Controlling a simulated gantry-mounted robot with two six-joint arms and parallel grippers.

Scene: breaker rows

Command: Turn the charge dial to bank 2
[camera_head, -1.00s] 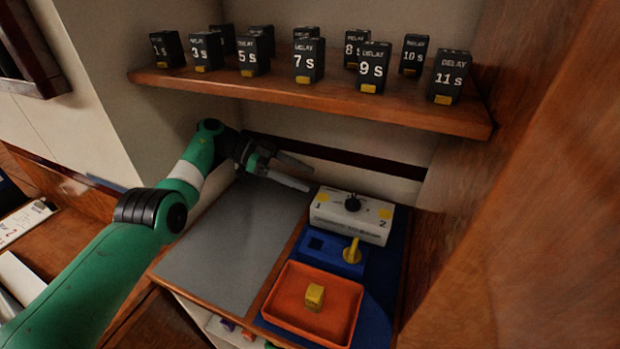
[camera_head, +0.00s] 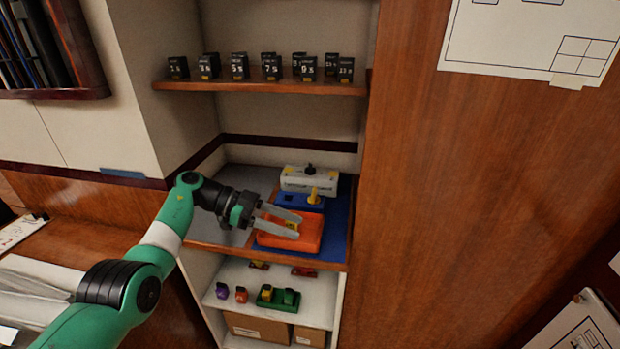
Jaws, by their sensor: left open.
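The charge dial (camera_head: 310,169) is a small black knob on top of a white box (camera_head: 300,184) at the back of the middle shelf. The box's markings and the knob's pointing direction are too small to read now. My left gripper (camera_head: 299,227) is open, in front of the white box and over the orange tray (camera_head: 310,240) in the picture. A yellow block (camera_head: 292,226) in the tray shows between its fingers; I cannot tell how high the fingers are above it. My right gripper is not in view.
A blue block (camera_head: 288,200) with a yellow lever (camera_head: 312,195) stands between tray and white box. An upper shelf (camera_head: 260,87) holds several black delay relays. A lower shelf (camera_head: 240,313) holds small coloured parts. A wooden panel (camera_head: 450,200) closes the right side.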

